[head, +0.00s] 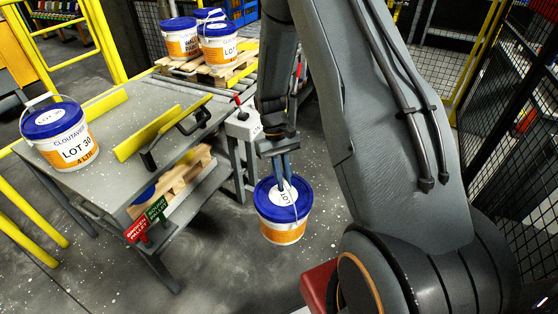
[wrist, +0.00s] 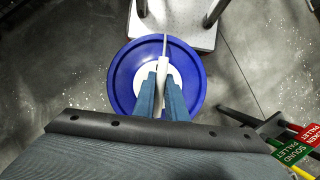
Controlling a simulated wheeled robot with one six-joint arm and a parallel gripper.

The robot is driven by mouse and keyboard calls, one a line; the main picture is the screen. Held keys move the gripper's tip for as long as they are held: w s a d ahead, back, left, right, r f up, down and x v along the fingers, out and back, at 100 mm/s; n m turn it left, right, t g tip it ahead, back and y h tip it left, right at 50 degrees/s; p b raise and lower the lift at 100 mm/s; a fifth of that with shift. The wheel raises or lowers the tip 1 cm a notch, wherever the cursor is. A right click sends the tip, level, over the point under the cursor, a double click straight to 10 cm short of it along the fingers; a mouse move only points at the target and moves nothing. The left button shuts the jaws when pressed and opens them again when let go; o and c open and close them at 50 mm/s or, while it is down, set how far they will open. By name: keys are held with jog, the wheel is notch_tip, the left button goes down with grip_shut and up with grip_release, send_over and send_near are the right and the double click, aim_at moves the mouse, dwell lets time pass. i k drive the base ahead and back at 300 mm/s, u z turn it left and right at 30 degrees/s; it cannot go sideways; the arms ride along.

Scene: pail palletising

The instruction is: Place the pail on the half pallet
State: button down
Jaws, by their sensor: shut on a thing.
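A white and orange pail (head: 282,230) with a blue lid hangs upright below my gripper (head: 284,182), to the right of the grey table. My gripper is shut on its handle; in the wrist view the blue fingers (wrist: 161,84) pinch the white handle over the blue lid (wrist: 122,82). A wooden pallet (head: 232,72) at the back carries three similar pails (head: 219,48). Another wooden pallet (head: 178,186) lies on the lower shelf of the table, partly hidden. I cannot tell for certain which one is the half pallet.
A labelled pail (head: 66,145) stands on the grey table (head: 90,190), near yellow guide bars (head: 148,132). Red and green signs (head: 137,229) stick out at the table's front. Yellow rails (head: 30,225) and mesh fencing (head: 505,110) bound the area. Floor shows around the held pail.

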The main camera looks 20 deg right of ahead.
aim_at(248, 46)
jog(key=z, duration=0.3)
jog(key=i, duration=0.4)
jog(key=z, duration=0.8)
jog(key=i, duration=1.6)
jog(key=u, duration=0.4)
